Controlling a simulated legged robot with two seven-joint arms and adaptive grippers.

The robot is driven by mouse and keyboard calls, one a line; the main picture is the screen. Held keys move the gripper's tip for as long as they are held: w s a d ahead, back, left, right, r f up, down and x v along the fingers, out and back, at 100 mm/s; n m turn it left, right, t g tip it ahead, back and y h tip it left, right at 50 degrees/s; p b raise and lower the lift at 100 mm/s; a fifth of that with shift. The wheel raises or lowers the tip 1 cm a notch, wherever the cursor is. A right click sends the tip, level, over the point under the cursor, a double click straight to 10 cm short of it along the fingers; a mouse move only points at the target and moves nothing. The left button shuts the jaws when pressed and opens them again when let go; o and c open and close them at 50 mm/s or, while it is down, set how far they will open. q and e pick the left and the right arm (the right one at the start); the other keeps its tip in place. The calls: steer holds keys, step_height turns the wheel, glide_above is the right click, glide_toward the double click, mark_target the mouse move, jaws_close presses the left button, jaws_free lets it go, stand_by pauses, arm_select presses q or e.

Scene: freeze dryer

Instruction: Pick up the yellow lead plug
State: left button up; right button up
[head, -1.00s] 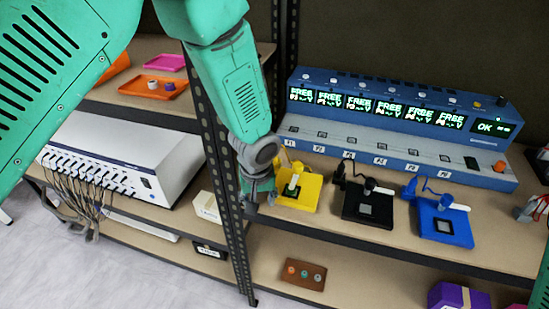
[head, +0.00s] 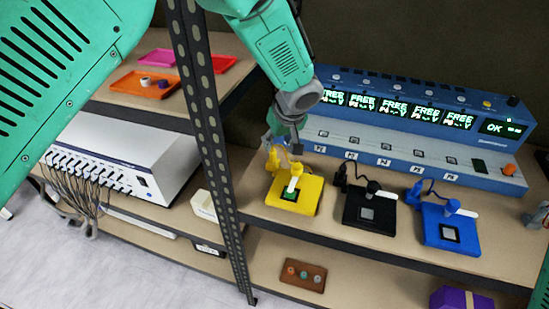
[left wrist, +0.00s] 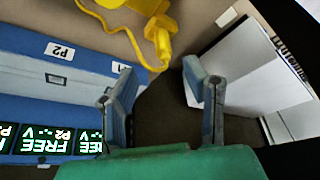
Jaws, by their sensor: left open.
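The yellow lead plug (head: 274,159) stands at the back left of the yellow base (head: 311,195) on the shelf. I cannot tell the exact distance.
A black base (head: 370,208) and a blue base (head: 449,229) stand to the right on the shelf. The blue device (head: 390,155) with lit displays runs behind them. A dark perforated shelf post (head: 205,120) stands to the left, with a white box (head: 125,160) beyond it.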

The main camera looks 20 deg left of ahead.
mark_target(274, 152)
arm_select(q)
steer(key=shift+w+a+f, duration=0.2)
steer(key=shift+a+f, duration=0.1)
steer(key=shift+f, duration=0.3)
steer(key=x, duration=0.5)
steer(key=shift+s+f, duration=0.1)
steer(key=shift+s, duration=0.05)
steer(key=shift+c, duration=0.5)
jaws_close()
